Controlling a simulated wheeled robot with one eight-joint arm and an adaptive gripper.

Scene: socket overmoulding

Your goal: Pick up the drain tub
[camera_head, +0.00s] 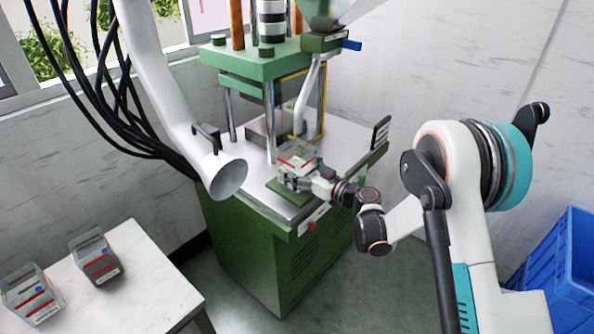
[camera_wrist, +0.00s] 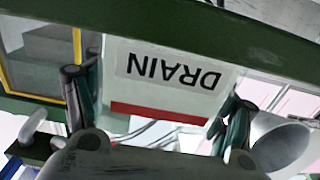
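The drain tub (camera_head: 298,160) is a small clear box with a red stripe. It is at the green plate (camera_head: 288,192) on the press bench; I cannot tell whether it rests on it. In the wrist view its wall (camera_wrist: 165,95) shows the label "DRAIN" upside down above a red band. My gripper (camera_head: 300,183) reaches it from the right. In the wrist view my gripper (camera_wrist: 158,100) has one finger on each side of the tub, close to its walls. Whether the fingers press on it is not clear.
The green press (camera_head: 262,70) stands over the bench, with posts close behind the tub. A white duct (camera_head: 155,75) with a flared mouth hangs left of it. Two similar tubs (camera_head: 30,293) (camera_head: 95,258) stand on a white table (camera_head: 150,280). Blue crates (camera_head: 565,265) are at right.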

